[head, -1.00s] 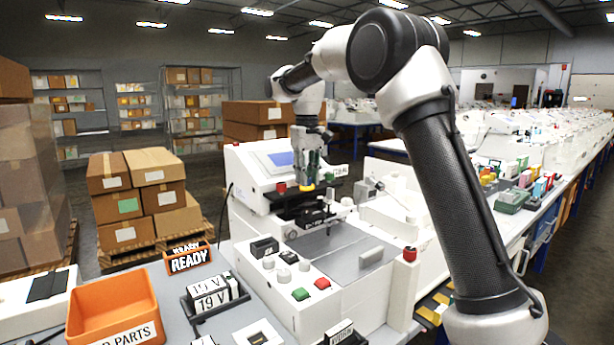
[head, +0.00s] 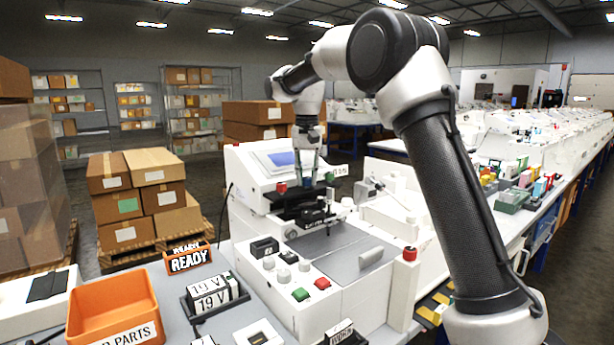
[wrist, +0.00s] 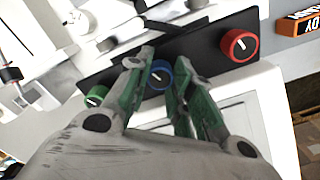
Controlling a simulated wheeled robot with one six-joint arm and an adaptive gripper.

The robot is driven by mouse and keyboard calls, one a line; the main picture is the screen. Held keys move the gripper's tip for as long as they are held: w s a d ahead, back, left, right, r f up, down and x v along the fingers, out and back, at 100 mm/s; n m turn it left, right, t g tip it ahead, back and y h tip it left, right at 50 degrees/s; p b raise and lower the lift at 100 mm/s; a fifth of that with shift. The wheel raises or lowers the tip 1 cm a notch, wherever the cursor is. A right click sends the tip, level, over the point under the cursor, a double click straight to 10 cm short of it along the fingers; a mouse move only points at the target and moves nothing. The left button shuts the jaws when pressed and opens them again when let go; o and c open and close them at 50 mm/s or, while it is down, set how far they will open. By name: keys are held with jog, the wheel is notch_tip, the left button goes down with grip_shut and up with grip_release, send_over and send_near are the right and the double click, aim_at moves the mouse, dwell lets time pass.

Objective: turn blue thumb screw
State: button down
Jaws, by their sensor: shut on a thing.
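The blue thumb screw (wrist: 161,74) is a round knob with a white pointer line, on a dark panel (wrist: 205,47) in the wrist view. My gripper (wrist: 160,72) has its green-padded fingers on either side of it and is shut on it; the fingers hide part of its sides. A red knob (wrist: 239,45) is to the right on the same panel, and a green knob (wrist: 96,96) is to the left. In the head view my gripper (head: 308,172) points down at the white machine (head: 250,205), with the red knob (head: 281,187) just left; the blue screw is hard to make out there.
An orange parts bin (head: 112,310) and a READY sign (head: 188,256) stand at the front left. A grey plate (head: 335,250) with buttons beside it lies in front of the gripper. Stacked boxes (head: 265,112) are behind the machine.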

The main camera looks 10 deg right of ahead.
aim_at(307, 178)
jog(key=shift+r, duration=0.1)
dwell(0.3)
jog(key=c, duration=1.5)
grip_release()
notch_tip(307, 178, up, 12)
